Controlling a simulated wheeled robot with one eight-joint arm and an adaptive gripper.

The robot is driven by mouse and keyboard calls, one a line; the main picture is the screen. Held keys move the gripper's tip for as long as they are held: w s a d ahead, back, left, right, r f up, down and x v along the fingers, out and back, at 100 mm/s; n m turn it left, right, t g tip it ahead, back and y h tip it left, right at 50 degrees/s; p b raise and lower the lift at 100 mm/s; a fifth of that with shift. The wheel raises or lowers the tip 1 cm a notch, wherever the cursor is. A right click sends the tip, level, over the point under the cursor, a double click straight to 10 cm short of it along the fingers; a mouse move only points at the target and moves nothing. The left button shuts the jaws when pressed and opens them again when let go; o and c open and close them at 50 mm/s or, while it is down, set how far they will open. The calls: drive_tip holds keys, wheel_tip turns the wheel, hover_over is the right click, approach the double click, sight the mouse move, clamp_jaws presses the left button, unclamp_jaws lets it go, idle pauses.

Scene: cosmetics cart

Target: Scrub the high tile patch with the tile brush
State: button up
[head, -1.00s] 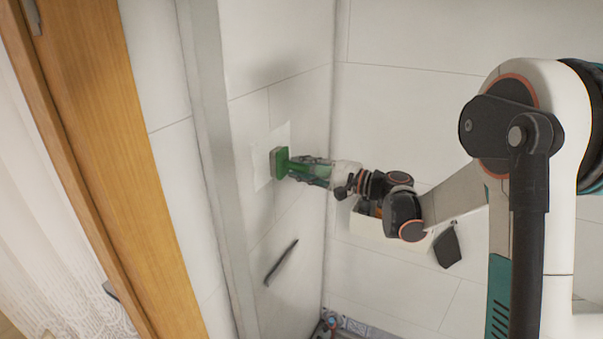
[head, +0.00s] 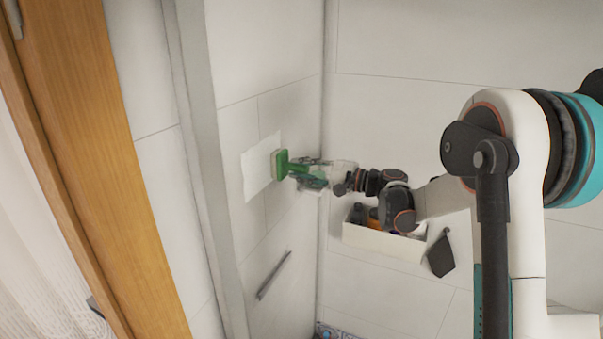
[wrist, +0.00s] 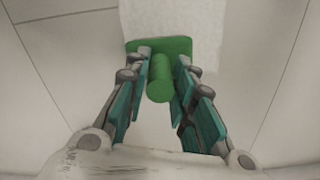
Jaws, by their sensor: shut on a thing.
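The tile brush (head: 280,165) is green with a pale bristle face and a round handle. My gripper (head: 312,172) is shut on its handle. In the wrist view the handle (wrist: 160,80) sits between the two fingers of my gripper (wrist: 160,75). The tile patch (head: 258,172) is a whitish square on the left wall; it also shows in the wrist view (wrist: 185,18) behind the brush head. The brush head is at the patch's right edge in the head view. I cannot tell whether the bristles touch the wall.
A white wall shelf (head: 385,240) holding several bottles is below my arm on the right wall. A dark hanging item (head: 440,254) is beside it. A grey bar (head: 273,276) is on the left wall below the patch. A wooden door frame (head: 95,150) stands at the left.

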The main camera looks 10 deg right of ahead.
drive_tip(key=shift+s+a+r+b, duration=0.25)
drive_tip(key=shift+s+r+b, duration=0.15)
drive_tip(key=shift+r, duration=0.1)
drive_tip(key=shift+s+a+r+b, duration=0.25)
drive_tip(key=shift+r+b, duration=0.1)
drive_tip(key=shift+r, duration=0.15)
drive_tip(key=shift+s+a+r, duration=1.15)
drive_tip(key=shift+s+a, duration=2.25)
drive_tip(key=shift+s, duration=1.85)
drive_tip(key=w+d+b, duration=0.3)
drive_tip(key=w+d, duration=0.6)
drive_tip(key=w, duration=0.5)
drive_tip(key=shift+w+d+b, duration=0.3)
drive_tip(key=shift+b, duration=0.1)
drive_tip(key=shift+f, duration=0.1)
